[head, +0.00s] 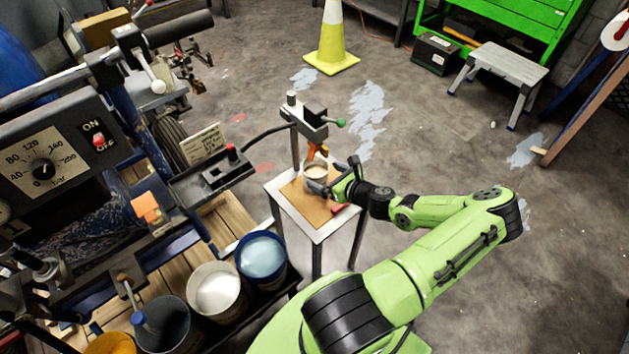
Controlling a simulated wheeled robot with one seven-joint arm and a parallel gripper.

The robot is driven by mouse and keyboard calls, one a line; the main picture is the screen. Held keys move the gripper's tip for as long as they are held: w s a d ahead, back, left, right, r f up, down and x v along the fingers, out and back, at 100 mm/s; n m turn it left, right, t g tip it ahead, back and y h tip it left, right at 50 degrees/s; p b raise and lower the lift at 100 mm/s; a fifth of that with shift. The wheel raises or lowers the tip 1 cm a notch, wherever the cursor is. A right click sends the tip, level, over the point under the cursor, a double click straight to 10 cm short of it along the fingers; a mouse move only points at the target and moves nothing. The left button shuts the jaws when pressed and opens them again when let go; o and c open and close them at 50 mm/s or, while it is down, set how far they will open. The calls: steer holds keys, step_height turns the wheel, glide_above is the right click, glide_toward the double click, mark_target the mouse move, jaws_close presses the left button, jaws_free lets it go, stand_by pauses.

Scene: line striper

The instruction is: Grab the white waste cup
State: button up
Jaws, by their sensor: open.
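The white waste cup (315,168) stands upright on a small side table (317,229) with a brown top, under a clamp stand with an orange nozzle. It looks greyish white, with a pale tan inside. My gripper (328,186) is at the cup's lower right side, low over the table. Its jaws are open, with the fingers pointing left toward the cup. The fingers are small and dark here, and I cannot tell whether they touch the cup or reach around it.
The clamp stand (309,122) with a green knob rises just behind the cup. A striping machine with a gauge panel (58,150) fills the left. Paint buckets (262,258) stand in front of it. A yellow cone (332,42) and a step stool (508,66) are farther back.

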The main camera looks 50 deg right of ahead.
mark_target(307, 168)
steer(key=b+x, duration=0.2)
steer(key=x, duration=0.3)
steer(key=shift+w+a+f, duration=0.1)
steer(key=shift+w+f, duration=0.1)
steer(key=shift+r, duration=0.1)
steer(key=shift+c, duration=0.5)
